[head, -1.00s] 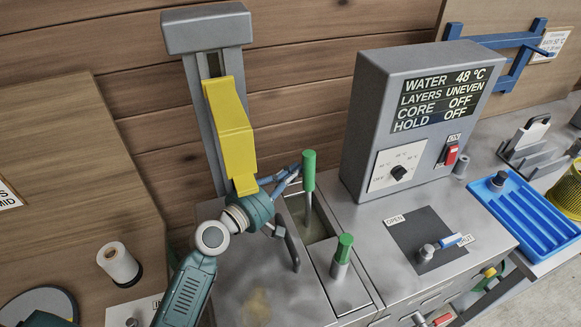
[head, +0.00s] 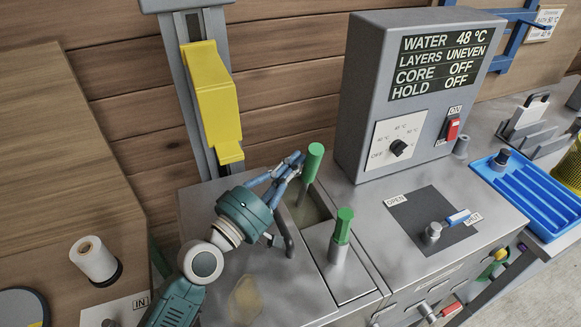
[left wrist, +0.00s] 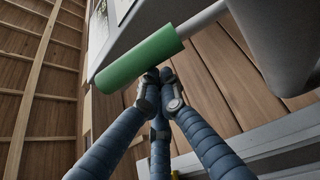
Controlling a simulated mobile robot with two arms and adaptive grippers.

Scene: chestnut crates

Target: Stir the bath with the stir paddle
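The stir paddle has a green handle (head: 314,162) and a thin grey shaft that goes down into the open bath (head: 309,214) in the steel counter. The paddle leans, its top to the right. My left gripper (head: 293,163) is at the handle from the left, its blue fingers closed in against it. In the left wrist view the green handle (left wrist: 140,55) crosses right at the fingertips (left wrist: 160,78), which it partly hides. The paddle's lower end is hidden in the bath. My right gripper is out of view.
A second green-topped handle (head: 342,226) stands on the lid beside the bath. A curved grey handle (head: 287,236) is close under my left gripper. The control box (head: 360,110) reads water 48 °C, layers uneven. A blue tray (head: 535,195) lies at right.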

